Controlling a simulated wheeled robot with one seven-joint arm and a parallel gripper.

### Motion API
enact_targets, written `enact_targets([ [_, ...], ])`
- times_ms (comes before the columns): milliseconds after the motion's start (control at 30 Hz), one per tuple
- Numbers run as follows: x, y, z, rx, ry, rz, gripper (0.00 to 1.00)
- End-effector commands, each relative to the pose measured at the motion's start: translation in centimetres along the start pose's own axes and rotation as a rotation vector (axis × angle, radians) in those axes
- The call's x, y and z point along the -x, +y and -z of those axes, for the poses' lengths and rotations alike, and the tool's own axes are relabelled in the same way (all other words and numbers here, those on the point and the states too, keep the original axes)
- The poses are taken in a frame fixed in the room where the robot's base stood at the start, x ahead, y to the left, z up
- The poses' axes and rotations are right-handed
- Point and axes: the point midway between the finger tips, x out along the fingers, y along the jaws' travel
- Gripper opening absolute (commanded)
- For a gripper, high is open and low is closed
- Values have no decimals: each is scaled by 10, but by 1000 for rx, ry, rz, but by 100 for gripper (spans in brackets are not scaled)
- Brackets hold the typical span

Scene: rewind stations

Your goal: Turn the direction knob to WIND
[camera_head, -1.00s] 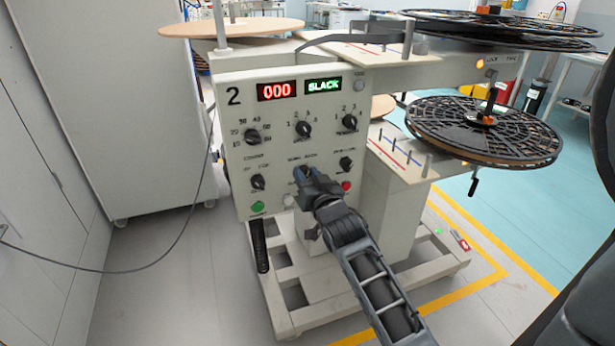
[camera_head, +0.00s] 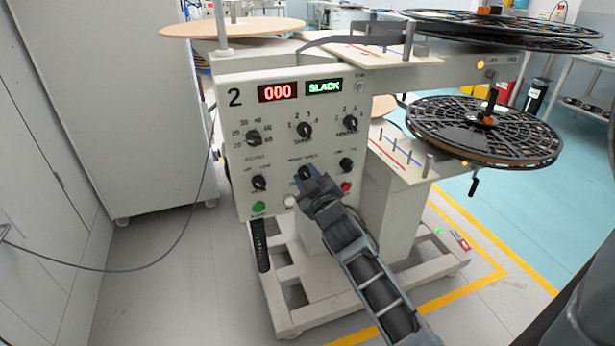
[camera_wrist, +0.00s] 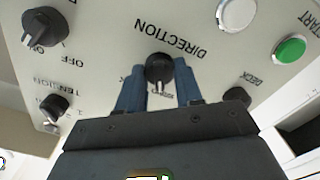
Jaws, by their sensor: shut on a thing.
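The direction knob (camera_wrist: 159,68) is a black round knob on the cream panel, with the upside-down label DIRECTION beside it in the wrist view. My gripper (camera_wrist: 160,82) is shut on this knob, one blue-grey finger on each side. In the head view my gripper (camera_head: 306,177) reaches the lower middle of the panel (camera_head: 233,140) and covers most of the knob. The knob's pointer and its position marks are too small or hidden to read, so I cannot tell its setting.
A white button (camera_wrist: 236,14) and a green button (camera_wrist: 290,48) sit to one side of the knob. Other black knobs, such as the deck knob (camera_wrist: 237,97) and tension knob (camera_wrist: 55,106), are close by. A black reel (camera_head: 450,130) stands out at the right.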

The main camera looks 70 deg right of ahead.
Motion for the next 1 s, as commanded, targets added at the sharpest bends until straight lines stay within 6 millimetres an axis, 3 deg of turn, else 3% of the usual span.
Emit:
enact_targets([
  [700,0,-1,-1,83,-2,2,5],
  [733,0,-1,-1,83,-2,2,36],
  [1000,0,-1,0,81,-1,1,61],
])
